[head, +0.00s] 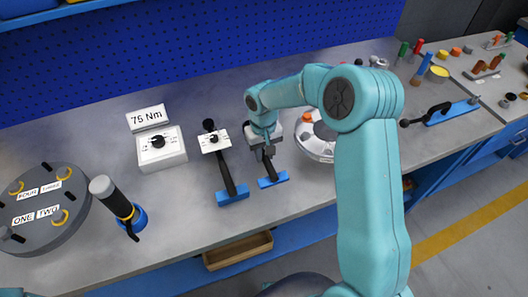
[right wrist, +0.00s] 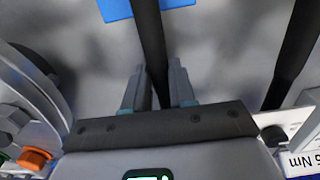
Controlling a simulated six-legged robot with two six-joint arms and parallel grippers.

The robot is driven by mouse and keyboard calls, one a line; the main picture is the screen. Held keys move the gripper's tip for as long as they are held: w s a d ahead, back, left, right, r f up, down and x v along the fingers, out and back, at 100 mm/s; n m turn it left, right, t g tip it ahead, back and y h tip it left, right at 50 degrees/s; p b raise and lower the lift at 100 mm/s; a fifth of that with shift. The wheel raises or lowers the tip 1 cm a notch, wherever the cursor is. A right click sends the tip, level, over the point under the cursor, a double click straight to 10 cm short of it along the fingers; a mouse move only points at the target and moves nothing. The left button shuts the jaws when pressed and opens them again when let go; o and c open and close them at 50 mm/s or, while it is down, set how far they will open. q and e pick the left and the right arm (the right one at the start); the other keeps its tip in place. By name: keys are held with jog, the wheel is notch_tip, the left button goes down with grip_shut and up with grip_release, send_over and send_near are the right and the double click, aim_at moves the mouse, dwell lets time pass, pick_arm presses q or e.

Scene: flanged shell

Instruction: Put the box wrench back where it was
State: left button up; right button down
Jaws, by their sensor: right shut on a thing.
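My right gripper (head: 268,150) points down over the bench, and its fingers are shut on a dark bar, which I take to be the box wrench (head: 267,166). In the right wrist view the black bar (right wrist: 151,45) runs between the two fingers (right wrist: 158,88). The bar's far end is at a blue block (head: 273,180), which also shows in the right wrist view (right wrist: 120,9); I cannot tell whether the wrench rests on it or hovers just above. The wrench's other end is hidden by my gripper. My left gripper is not in view.
Left of the wrench, a black-handled tool (head: 227,172) lies on another blue block (head: 232,195). A dial box (head: 161,148) with a 75 Nm sign (head: 149,118) stands farther left. A round white flanged part (head: 317,148) is close on the right.

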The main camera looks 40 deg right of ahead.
jog(key=shift+s+f+b, duration=0.1)
jog(key=shift+f+b, duration=0.05)
jog(key=shift+b, duration=0.15)
jog(key=c, duration=1)
grip_release()
jog(key=shift+o, duration=0.4)
jog(key=shift+r+p, duration=0.35)
jog(key=shift+r, duration=0.15)
notch_tip(320, 180, up, 12)
jog(key=shift+w+f, duration=0.2)
jog(key=shift+w, duration=0.05)
